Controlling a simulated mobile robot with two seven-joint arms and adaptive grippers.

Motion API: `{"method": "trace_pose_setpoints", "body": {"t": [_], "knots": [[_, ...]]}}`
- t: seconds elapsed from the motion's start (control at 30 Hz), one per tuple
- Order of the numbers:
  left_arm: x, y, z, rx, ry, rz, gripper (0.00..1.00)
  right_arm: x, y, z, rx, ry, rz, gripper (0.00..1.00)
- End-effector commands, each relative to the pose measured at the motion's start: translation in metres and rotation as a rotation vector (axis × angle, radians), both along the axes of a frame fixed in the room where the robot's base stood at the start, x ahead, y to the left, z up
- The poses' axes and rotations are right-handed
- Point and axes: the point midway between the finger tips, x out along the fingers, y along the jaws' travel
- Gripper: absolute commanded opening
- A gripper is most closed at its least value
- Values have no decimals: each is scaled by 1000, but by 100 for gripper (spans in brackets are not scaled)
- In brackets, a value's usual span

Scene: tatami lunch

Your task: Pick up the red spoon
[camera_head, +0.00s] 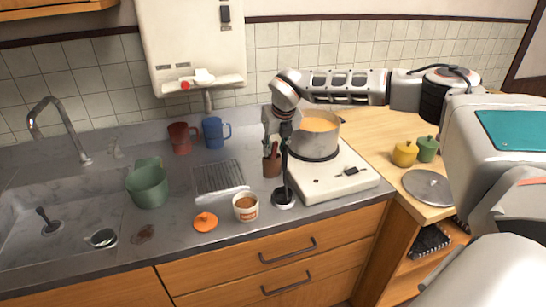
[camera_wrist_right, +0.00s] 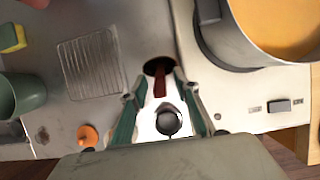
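The red spoon (camera_head: 274,148) stands upright in a brown cup-shaped holder (camera_head: 271,167) on the counter, left of the white stove. Its red handle also shows in the right wrist view (camera_wrist_right: 160,82), rising from the dark holder between my fingers. My right gripper (camera_head: 279,128) points down just above the holder. In the right wrist view my right gripper (camera_wrist_right: 160,107) is open, with a finger on each side of the spoon and apart from it. The spoon's lower end is hidden in the holder. My left gripper is not in view.
A dark-handled ladle-like tool (camera_head: 283,198) stands close in front of the holder. A pot (camera_head: 316,140) of orange soup sits on the stove (camera_head: 340,180) at right. A wire rack (camera_head: 219,176), a labelled cup (camera_head: 245,207) and mugs (camera_head: 213,133) stand to the left.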

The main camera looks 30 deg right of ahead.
Motion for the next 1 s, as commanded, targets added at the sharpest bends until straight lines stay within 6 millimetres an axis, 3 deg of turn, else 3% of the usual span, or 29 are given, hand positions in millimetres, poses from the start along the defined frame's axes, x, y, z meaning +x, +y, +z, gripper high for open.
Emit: {"method": "trace_pose_setpoints", "body": {"t": [0.13,0.37,0.5,1.0], "knots": [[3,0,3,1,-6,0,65,5,-1,-12,1,1,-1,31],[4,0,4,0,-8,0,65,5,-1,-14,0,0,-1,31],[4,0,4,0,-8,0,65,5,-1,-14,0,0,-1,0],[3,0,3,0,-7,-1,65,4,-1,-8,1,-2,-1,0]]}}
